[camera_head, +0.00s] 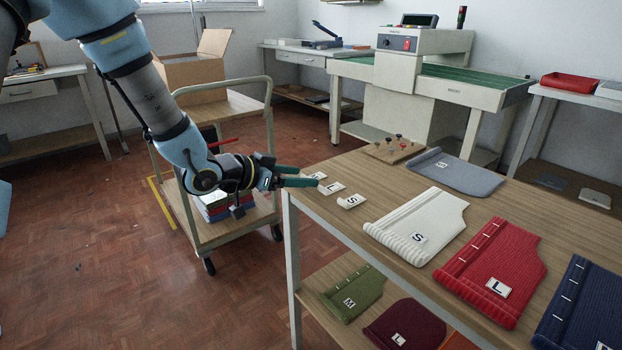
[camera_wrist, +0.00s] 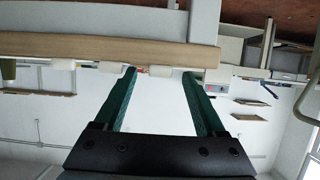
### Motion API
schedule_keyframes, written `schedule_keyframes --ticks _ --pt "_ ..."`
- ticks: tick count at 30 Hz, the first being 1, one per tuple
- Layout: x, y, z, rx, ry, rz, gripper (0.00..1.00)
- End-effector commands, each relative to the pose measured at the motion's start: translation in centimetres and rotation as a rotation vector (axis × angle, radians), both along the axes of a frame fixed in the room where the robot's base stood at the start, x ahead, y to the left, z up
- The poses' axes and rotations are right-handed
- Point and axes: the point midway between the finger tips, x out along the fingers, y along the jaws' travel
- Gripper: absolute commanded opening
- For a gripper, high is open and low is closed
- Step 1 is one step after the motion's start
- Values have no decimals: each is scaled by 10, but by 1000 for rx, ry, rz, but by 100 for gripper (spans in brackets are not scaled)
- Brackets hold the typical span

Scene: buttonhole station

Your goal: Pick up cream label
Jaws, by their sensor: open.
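Three small cream labels lie in a row near the left edge of the wooden table: a far one (camera_head: 318,176), a middle one (camera_head: 333,188) and a near one (camera_head: 351,201) marked S. My gripper (camera_head: 301,176) is open and empty at the table's left edge, its green fingers pointing right toward the far label. In the wrist view, which appears upside down, one cream label (camera_wrist: 160,71) shows between the fingertips (camera_wrist: 160,78). Two others (camera_wrist: 110,67) (camera_wrist: 58,64) lie to its left. I see no contact with a label.
The wooden table (camera_head: 400,176) holds a pin board (camera_head: 393,150), a grey knit panel (camera_head: 455,172), a cream one (camera_head: 415,225), a red one (camera_head: 492,270) and a navy one (camera_head: 585,310). A trolley (camera_head: 225,232) stands left, below my arm.

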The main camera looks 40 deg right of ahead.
Motion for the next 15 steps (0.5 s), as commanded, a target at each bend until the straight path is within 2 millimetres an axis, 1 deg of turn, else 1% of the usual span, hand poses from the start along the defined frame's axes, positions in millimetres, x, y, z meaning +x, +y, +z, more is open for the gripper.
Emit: schedule_keyframes --ticks 7,15 --pt "0 -2 0 0 0 1 71" --pt "0 -1 0 0 0 1 41"
